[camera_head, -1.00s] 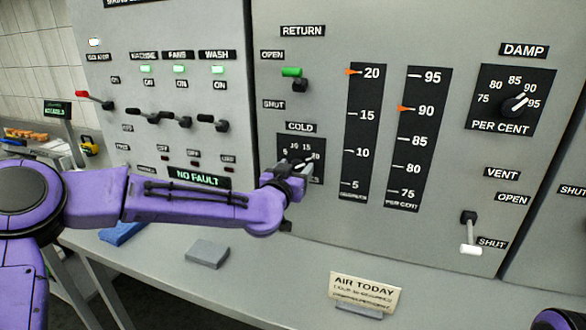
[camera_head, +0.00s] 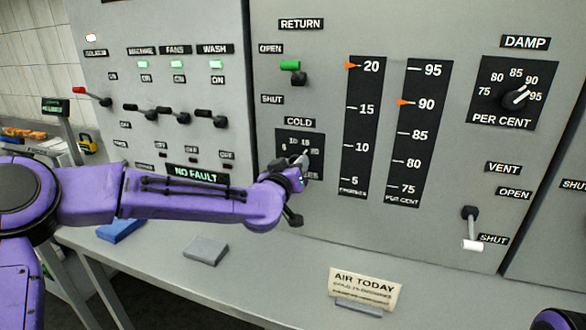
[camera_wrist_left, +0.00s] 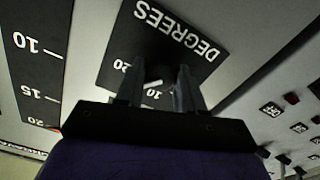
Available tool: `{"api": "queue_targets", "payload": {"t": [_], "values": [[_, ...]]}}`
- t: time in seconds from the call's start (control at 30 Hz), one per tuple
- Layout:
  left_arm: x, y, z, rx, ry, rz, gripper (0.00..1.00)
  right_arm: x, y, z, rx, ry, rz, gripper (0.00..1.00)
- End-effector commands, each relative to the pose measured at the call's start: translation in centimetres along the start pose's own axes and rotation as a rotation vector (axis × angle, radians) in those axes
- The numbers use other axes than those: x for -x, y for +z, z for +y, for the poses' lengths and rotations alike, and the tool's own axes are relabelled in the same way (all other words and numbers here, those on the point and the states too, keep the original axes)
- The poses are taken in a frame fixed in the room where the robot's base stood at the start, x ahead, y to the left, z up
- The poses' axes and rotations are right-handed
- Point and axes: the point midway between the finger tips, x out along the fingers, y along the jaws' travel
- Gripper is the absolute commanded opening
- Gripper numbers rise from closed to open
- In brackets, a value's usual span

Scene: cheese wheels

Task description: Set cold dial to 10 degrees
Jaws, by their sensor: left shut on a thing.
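The cold dial has a black plate (camera_head: 286,136) under the COLD label, with numbers from 5 to 20 around its top. My left gripper (camera_head: 303,160) is at the dial, shut on its knob, and covers the plate's lower left part. In the left wrist view the plate (camera_wrist_left: 124,42) appears upside down, with the fingers (camera_wrist_left: 155,88) on either side of the knob. A short white mark of the knob (camera_wrist_left: 153,85) shows between them. The exact number it points at cannot be told. My right gripper is out of view.
The RETURN lever (camera_head: 291,67) is above the dial, and the temperature scale (camera_head: 362,125) is to its right, its orange marker at 20. Several switches (camera_head: 170,116) are at the left.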

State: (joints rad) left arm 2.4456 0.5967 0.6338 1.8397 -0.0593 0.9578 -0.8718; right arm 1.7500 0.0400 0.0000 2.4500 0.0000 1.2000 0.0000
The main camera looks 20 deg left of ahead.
Motion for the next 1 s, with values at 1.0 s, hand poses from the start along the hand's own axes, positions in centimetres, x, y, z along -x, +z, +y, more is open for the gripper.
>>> {"api": "queue_targets", "payload": {"t": [1.0], "values": [[0.0, 0.1, 0.0, 0.901, 0.000, 0.001, 0.07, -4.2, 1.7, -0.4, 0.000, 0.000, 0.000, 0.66]]}}
